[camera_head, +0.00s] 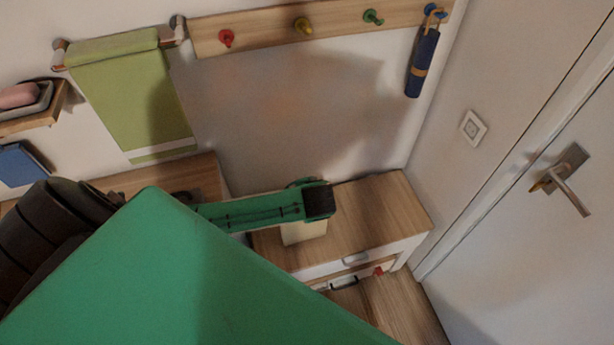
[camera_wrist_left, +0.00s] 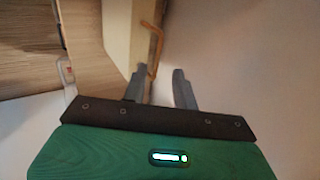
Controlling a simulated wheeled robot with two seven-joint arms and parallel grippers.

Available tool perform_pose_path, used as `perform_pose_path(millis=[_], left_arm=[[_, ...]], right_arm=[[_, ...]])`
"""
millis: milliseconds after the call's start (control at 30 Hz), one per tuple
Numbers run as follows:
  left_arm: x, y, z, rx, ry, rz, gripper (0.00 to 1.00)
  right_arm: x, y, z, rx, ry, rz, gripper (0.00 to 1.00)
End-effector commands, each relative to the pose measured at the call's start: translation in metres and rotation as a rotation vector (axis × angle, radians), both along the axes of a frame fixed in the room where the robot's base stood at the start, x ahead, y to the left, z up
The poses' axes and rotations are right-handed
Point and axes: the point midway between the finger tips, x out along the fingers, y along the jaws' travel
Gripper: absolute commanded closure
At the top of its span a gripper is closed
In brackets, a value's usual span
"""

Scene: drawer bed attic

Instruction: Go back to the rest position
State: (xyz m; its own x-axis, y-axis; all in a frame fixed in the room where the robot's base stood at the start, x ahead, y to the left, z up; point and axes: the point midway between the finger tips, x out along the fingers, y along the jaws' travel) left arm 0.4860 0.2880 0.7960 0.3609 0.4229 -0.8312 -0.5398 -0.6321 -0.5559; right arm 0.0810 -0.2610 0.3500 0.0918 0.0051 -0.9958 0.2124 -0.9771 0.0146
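In the left wrist view my left gripper (camera_wrist_left: 160,75) has its two grey fingers apart, with nothing held between them. An orange-brown loop on a cream surface shows just beyond the fingers, and I cannot tell whether it touches them. In the head view a large green part of my own arm fills the lower left and middle. A green link with a black end reaches right over the wooden cabinet top (camera_head: 375,205); no fingertips show there. My right gripper is in neither view.
A cream object (camera_head: 303,231) sits below the green link on the cabinet. A peg rail (camera_head: 265,34), green towel (camera_head: 125,90) and blue umbrella (camera_head: 423,62) hang on the wall. A door handle (camera_head: 567,183) is at right.

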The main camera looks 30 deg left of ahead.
Motion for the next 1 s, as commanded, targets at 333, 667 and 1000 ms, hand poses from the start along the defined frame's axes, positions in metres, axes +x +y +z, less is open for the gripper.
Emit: perform_pose_path(millis=[333, 667, 1000], left_arm=[[-0.016, -0.02, 0.038, -0.002, -0.001, 0.0, 0.72], [-0.019, -0.022, 0.039, -0.009, 0.001, 0.0, 0.72], [-0.082, -0.074, 0.034, -0.289, 0.018, 0.057, 0.72]], right_arm=[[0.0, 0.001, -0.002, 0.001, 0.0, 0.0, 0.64], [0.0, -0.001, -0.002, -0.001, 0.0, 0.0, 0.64], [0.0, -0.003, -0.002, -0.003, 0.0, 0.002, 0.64]])
